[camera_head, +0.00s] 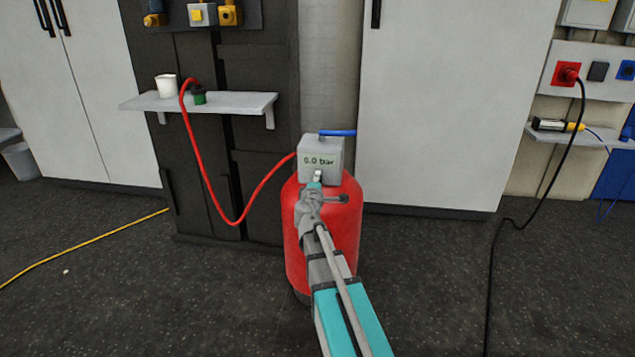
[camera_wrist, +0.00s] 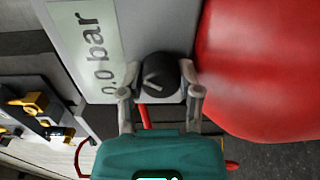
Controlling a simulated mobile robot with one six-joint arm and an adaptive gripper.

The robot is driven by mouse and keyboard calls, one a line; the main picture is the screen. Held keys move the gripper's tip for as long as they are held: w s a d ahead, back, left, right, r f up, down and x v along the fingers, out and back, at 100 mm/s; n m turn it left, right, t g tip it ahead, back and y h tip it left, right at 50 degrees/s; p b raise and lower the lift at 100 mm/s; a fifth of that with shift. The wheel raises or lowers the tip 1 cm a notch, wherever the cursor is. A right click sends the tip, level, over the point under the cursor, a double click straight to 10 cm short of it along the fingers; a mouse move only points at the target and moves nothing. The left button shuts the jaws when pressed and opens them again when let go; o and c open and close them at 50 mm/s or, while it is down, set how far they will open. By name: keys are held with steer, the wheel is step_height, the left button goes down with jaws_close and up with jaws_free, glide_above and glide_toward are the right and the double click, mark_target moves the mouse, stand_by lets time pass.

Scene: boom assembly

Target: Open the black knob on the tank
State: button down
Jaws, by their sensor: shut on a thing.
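The red tank (camera_head: 348,215) stands upright on the floor in the middle of the head view, and its side fills the right of the wrist view (camera_wrist: 260,60). A grey box (camera_head: 311,147) on top has a display reading "0.0 bar" and a blue lever (camera_head: 338,133). The black knob (camera_wrist: 160,73) sits on the box beside the display in the wrist view; in the head view my arm hides it. My gripper (camera_wrist: 160,92) is shut on the black knob, one finger on each side. It shows at the box's front in the head view (camera_head: 317,178).
A red hose (camera_head: 237,222) runs from the tank's box to a shelf (camera_head: 232,103) holding a white cup (camera_head: 166,86) and a green fitting (camera_head: 199,97). A black cable (camera_head: 505,220) and a yellow cable (camera_head: 85,240) cross the floor. Cabinets stand behind.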

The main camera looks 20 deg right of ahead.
steer(key=shift+m, duration=0.7)
steer(key=shift+c, duration=1.5)
jaws_free()
steer(key=shift+s, duration=0.15)
